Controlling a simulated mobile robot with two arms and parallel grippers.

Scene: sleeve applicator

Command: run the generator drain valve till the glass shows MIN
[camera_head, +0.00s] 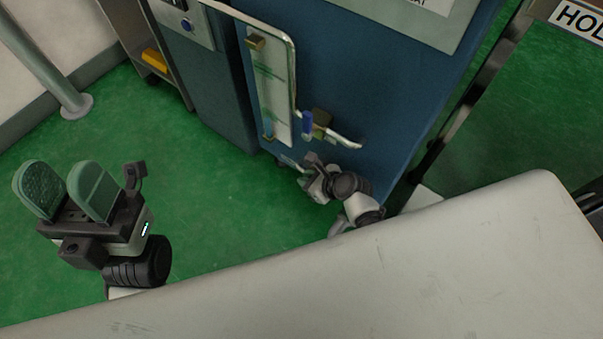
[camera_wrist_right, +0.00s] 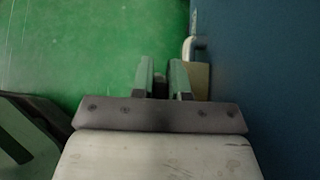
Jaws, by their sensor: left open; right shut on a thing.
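The sight glass (camera_head: 272,85) is a tall pale strip with green marks on the blue generator cabinet (camera_head: 375,75). A small blue patch shows at its foot; the marks are too small to read. A brass fitting (camera_head: 321,120) with a blue lever (camera_head: 307,124) and a bent pipe sits right of the glass's lower end. My right gripper (camera_head: 294,170) is low against the cabinet, shut on what looks like the drain valve handle, mostly hidden. In the wrist view a dark bit shows between its fingers (camera_wrist_right: 162,82), with a brass block (camera_wrist_right: 200,80) beside them. My left gripper (camera_head: 68,190) is open and empty.
A pale rounded surface (camera_head: 420,265) fills the foreground. Green floor (camera_head: 190,170) lies clear between my left gripper and the cabinet. A pipe post (camera_head: 55,80) stands at the upper left, and a dark post (camera_head: 480,85) rises at the right.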

